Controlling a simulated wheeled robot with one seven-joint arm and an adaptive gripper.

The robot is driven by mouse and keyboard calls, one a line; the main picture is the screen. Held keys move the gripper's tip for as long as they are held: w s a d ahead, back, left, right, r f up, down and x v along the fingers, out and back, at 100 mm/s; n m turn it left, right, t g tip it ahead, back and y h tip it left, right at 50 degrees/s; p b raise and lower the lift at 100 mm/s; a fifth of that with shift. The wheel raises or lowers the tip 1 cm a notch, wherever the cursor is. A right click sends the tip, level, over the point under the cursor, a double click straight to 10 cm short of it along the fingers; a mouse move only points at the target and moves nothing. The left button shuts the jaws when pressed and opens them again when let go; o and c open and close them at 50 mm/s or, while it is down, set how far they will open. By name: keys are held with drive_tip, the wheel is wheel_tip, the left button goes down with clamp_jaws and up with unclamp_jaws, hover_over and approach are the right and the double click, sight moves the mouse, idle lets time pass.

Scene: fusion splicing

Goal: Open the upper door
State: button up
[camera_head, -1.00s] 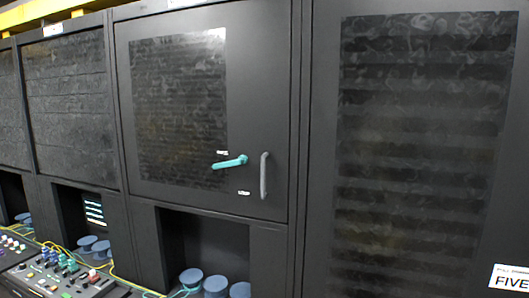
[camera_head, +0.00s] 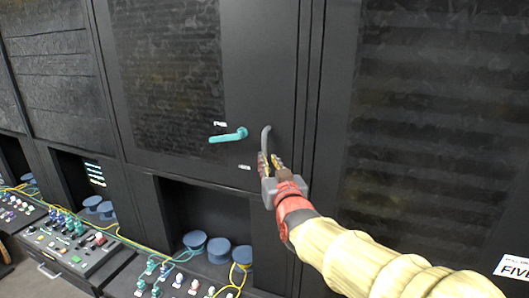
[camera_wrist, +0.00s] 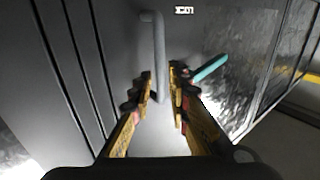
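The upper door (camera_head: 180,150) is a black cabinet door with a dark panel, and it looks closed. It bears a teal lever (camera_head: 229,135), which points left, and a grey vertical bar handle (camera_head: 266,138) to the right of it. My gripper (camera_head: 270,161) is at the lower part of the grey handle. In the wrist view the fingers are apart, with the grey handle (camera_wrist: 159,50) running between them and visible gaps beside it. The teal lever (camera_wrist: 211,67) is just right of the fingers there. My arm hides the door's lower right corner.
Below the door is an open recess with blue round spools (camera_head: 218,251) and yellow cables. A control panel (camera_head: 70,243) with several knobs stands at the lower left. A tall dark cabinet (camera_head: 430,150) is on the right.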

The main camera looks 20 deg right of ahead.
drive_tip(key=shift+w+p, duration=0.55)
drive_tip(key=shift+w, duration=2.6)
drive_tip(key=shift+d, duration=0.1)
drive_tip(key=shift+c, duration=0.6)
clamp_jaws()
